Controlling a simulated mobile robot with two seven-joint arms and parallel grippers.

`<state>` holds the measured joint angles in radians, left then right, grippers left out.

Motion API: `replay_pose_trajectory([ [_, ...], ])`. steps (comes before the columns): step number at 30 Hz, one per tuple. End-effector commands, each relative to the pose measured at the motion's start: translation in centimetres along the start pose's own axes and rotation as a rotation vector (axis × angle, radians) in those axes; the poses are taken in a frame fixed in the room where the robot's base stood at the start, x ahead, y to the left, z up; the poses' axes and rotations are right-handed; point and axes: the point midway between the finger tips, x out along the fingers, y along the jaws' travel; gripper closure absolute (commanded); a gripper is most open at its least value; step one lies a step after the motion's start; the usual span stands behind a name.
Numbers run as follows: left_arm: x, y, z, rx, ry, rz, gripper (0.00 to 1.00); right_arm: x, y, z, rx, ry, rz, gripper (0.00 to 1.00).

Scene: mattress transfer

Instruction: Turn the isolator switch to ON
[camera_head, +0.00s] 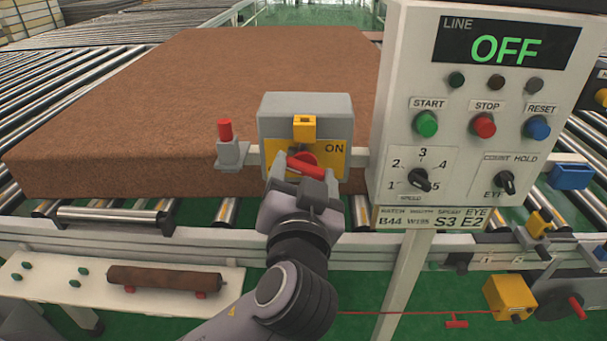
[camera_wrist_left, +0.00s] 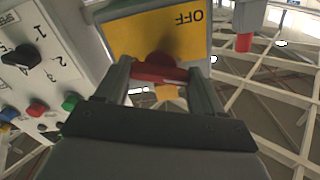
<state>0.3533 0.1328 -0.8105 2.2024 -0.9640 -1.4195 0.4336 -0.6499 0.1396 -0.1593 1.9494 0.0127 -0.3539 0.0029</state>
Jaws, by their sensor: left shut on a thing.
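The isolator switch is a grey box (camera_head: 285,105) with a yellow plate (camera_head: 333,160) at the centre of the head view. ON is readable on the plate's right. In the left wrist view OFF is readable, upside down, on the yellow plate (camera_wrist_left: 150,32). The red handle (camera_head: 306,167) lies slanted, its left end higher than its right; it also shows in the left wrist view (camera_wrist_left: 158,72). My left gripper (camera_head: 303,177) is shut on the red handle, one finger at either side. My fingers hide part of the plate. My right gripper is not in view.
A control panel (camera_head: 390,90) stands close at the right; its display (camera_head: 506,44) reads LINE OFF. A red-topped post (camera_head: 225,132) is just left of the box. A large brown mattress (camera_head: 200,85) lies on rollers behind. A roll (camera_head: 165,279) rests on a white shelf at lower left.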

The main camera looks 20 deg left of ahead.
Motion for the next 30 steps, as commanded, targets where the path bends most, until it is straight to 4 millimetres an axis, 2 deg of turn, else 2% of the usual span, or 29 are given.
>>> replay_pose_trajectory([
  [30,-0.02,0.04,0.13,0.944,-0.004,0.002,0.62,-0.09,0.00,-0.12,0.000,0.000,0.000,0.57],
])
